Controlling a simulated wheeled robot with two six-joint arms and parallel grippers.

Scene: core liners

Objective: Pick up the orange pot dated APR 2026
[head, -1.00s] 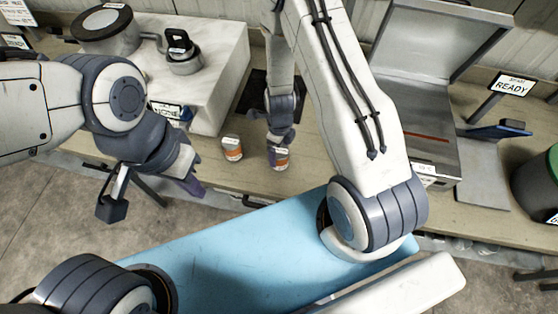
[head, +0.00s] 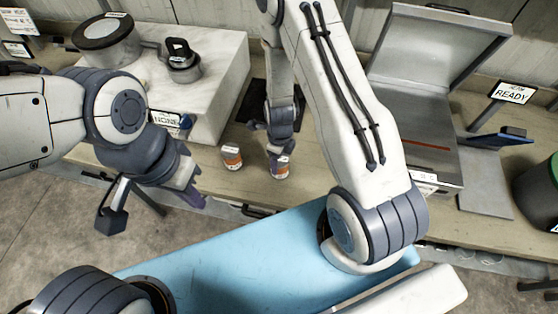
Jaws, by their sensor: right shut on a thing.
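Two small orange pots with white labels stand near the front edge of the bench. The left pot (head: 232,158) stands free. The right pot (head: 279,171) is under my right gripper (head: 281,155), which is shut on it and partly covers its top. The dates on both labels are too small to read. The right pot looks to be at bench level; I cannot tell whether it is lifted. My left gripper (head: 152,200) is open and empty, its fingers spread wide, in front of the bench at the left.
An open grey case-like machine (head: 415,120) stands to the right, beside a READY sign (head: 512,93). A green-topped bin (head: 540,190) is at the far right.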

